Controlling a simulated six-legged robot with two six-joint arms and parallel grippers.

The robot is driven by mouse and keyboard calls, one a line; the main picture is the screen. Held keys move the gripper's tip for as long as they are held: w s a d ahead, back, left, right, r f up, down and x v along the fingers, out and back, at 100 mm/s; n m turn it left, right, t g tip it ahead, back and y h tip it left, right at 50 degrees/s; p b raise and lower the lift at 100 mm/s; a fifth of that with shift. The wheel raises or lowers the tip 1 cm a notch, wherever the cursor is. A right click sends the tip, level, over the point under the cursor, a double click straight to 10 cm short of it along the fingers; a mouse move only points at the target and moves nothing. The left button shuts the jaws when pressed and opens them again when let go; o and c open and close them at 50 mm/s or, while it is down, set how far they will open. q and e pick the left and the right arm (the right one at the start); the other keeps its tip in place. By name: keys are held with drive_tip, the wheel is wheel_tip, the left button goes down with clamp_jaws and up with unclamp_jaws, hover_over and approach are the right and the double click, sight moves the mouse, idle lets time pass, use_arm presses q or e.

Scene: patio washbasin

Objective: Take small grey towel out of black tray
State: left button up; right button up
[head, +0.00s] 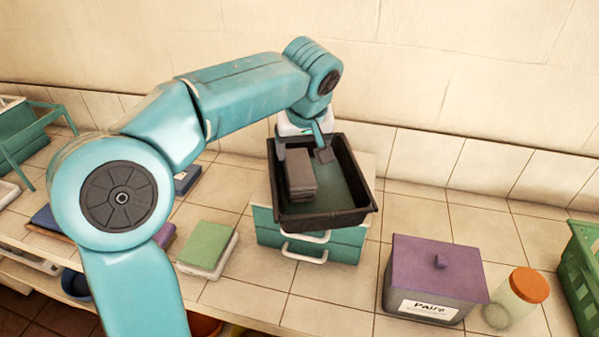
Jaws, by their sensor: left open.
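The small grey towel (299,175) lies folded in the left part of the black tray (322,219). The tray stands on top of a small teal drawer unit (344,246). My left gripper (303,154) reaches into the back of the tray, with its open fingers at the far end of the towel. One finger is to the left near the towel's back edge and the other is to the right of it. I cannot tell whether either finger touches the towel. My right gripper is not in view.
A purple-lidded box (436,268) and an orange-lidded jar (516,299) stand at the right, with a green crate (583,265) at the edge. Green folded cloth (207,244) lies left of the drawers. A tiled wall is close behind. Bare tiles lie before the drawers.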

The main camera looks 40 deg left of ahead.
sight(299, 168)
use_arm(q)
drive_tip(key=x, duration=0.5)
drive_tip(key=shift+a+f, duration=0.15)
drive_tip(key=shift+a, duration=0.1)
drive_tip(key=shift+w+f, duration=0.15)
drive_tip(key=shift+f, duration=0.25)
drive_tip(key=p+x, duration=0.1)
drive_tip(key=x, duration=0.4)
drive_tip(key=shift+w, duration=0.2)
drive_tip(key=shift+s+r, duration=0.1)
drive_tip(key=c, duration=0.8)
